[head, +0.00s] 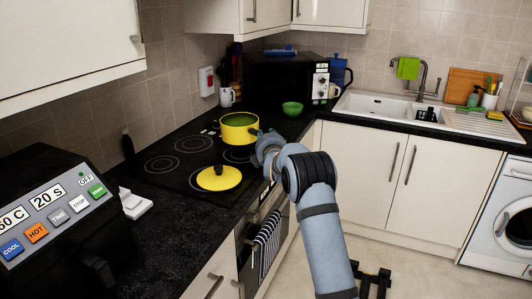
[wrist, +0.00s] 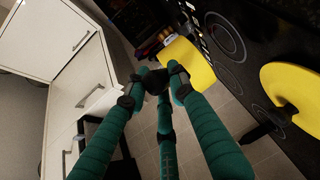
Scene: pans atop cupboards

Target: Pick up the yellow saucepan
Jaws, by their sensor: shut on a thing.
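The yellow saucepan (head: 239,128) is at the back of the black hob in the head view, upright, with its open top showing a green inside. In the wrist view its yellow side (wrist: 190,65) is just beyond the fingertips. My gripper (head: 258,138) is at the pan's right side. In the wrist view my gripper's teal fingers (wrist: 157,79) are closed around the black handle of the saucepan, partly hiding it. I cannot tell whether the pan's base touches the hob. A yellow lid (head: 219,178) with a dark knob lies on the front of the hob, apart from the pan.
A green bowl (head: 292,108) stands right of the pan, before a black microwave (head: 284,80). A striped towel (head: 266,245) hangs on the oven front. The worktop edge lies below my arm; floor is open to the right.

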